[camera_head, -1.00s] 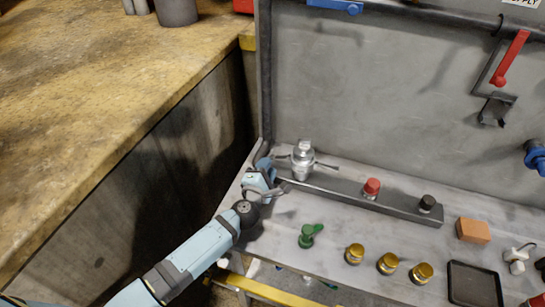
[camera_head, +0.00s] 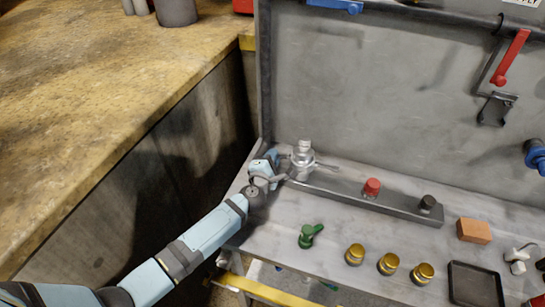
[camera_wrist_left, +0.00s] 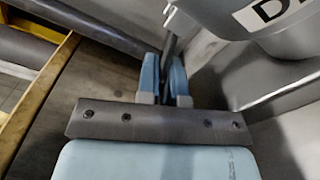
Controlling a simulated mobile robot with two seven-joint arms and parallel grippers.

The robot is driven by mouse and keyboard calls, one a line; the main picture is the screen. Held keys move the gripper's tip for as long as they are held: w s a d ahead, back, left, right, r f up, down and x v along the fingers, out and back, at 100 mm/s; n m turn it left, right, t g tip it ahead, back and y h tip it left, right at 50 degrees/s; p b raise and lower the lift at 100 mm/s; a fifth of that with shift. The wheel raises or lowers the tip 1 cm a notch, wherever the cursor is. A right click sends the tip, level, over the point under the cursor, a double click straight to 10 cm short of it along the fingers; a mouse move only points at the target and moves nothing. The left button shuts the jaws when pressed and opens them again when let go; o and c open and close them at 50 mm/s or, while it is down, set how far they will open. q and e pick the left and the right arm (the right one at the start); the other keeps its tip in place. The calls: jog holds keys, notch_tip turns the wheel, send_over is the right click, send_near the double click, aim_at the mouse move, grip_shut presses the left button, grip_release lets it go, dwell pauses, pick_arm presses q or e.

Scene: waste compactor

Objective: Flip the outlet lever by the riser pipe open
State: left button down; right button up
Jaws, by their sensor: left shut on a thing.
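A silver fitting (camera_head: 302,163) with a capped top stands at the back left of the metal bench, with a thin grey arm sticking out to its right. My left gripper (camera_head: 276,171) is at its left side, near the back wall. In the left wrist view the blue fingers (camera_wrist_left: 164,78) are shut on a thin grey lever (camera_wrist_left: 168,48), beside a large grey body (camera_wrist_left: 240,22) with a partly cut-off label. The lever's far end and joint are hidden. A dark bent riser pipe (camera_head: 262,150) is just behind the gripper. My right gripper is out of view.
A red lever (camera_head: 511,58) and a blue valve (camera_head: 537,157) are on the back panel. A red knob (camera_head: 371,187), a black knob (camera_head: 427,203), a green lever (camera_head: 309,236) and several brass caps (camera_head: 388,263) are on the bench. A wooden counter (camera_head: 110,90) stands left.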

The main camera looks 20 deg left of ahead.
pick_arm(q)
jog(key=r+m+p, duration=0.1)
jog(key=p, duration=0.1)
jog(key=r+m+p, duration=0.1)
jog(key=m+p, duration=0.1)
jog(key=p, duration=0.1)
jog(key=shift+a+r, duration=0.1)
jog(key=shift+a, duration=0.1)
jog(key=shift+m+p, duration=0.45)
jog(key=shift+m, duration=0.25)
jog(key=c, duration=1.3)
grip_release()
jog(key=shift+o, duration=0.2)
